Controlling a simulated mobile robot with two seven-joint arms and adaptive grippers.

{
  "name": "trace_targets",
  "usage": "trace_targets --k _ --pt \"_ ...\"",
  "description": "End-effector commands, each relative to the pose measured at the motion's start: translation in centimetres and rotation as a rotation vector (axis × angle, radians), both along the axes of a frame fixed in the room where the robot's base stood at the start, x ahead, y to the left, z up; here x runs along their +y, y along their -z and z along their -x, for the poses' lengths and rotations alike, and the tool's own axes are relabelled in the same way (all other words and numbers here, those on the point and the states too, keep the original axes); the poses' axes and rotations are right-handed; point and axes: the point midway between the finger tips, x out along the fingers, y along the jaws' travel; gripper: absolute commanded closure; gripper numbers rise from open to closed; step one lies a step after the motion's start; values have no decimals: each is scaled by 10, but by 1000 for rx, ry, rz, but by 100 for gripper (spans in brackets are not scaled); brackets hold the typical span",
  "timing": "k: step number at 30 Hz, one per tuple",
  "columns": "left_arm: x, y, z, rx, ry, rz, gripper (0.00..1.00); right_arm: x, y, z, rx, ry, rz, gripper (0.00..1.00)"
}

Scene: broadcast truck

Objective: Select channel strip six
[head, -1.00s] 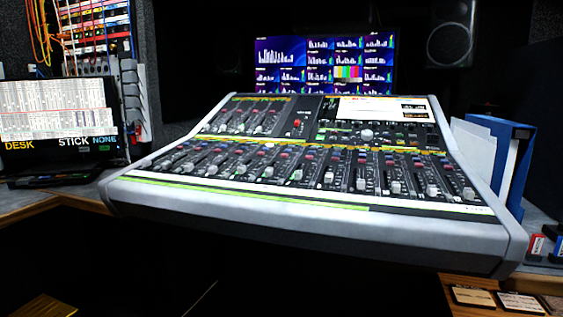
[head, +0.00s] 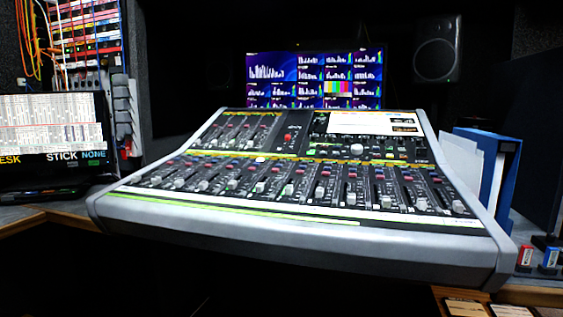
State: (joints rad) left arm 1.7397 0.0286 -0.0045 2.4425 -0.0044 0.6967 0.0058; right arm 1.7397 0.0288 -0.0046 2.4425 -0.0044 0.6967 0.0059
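The mixing console (head: 300,226) stands in the middle of the head view, its sloped top facing me. A long row of channel strips (head: 290,185) runs across its front, each with a pale fader cap and coloured buttons. I cannot read any strip number, so I cannot tell by label which is strip six. A shorter bank of strips (head: 238,130) sits at the upper left of the console, beside a bright screen (head: 374,123) at the upper right. Neither of my grippers is in view.
A laptop (head: 52,135) stands on the left desk below a patch panel with cables. A monitor (head: 315,78) and a speaker (head: 437,48) are behind the console. Blue and white binders (head: 490,165) and small red and blue items (head: 537,259) are at the right. The space before the console is dark.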

Motion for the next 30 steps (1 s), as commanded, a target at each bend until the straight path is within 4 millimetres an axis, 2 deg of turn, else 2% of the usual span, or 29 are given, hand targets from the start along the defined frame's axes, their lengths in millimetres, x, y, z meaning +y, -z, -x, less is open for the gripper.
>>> trace_targets --k 6,7,12,30 --pt "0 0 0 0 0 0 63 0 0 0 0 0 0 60" --pt "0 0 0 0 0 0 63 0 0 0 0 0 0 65" --pt "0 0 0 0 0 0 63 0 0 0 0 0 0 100" --pt "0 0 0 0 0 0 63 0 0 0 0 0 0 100"
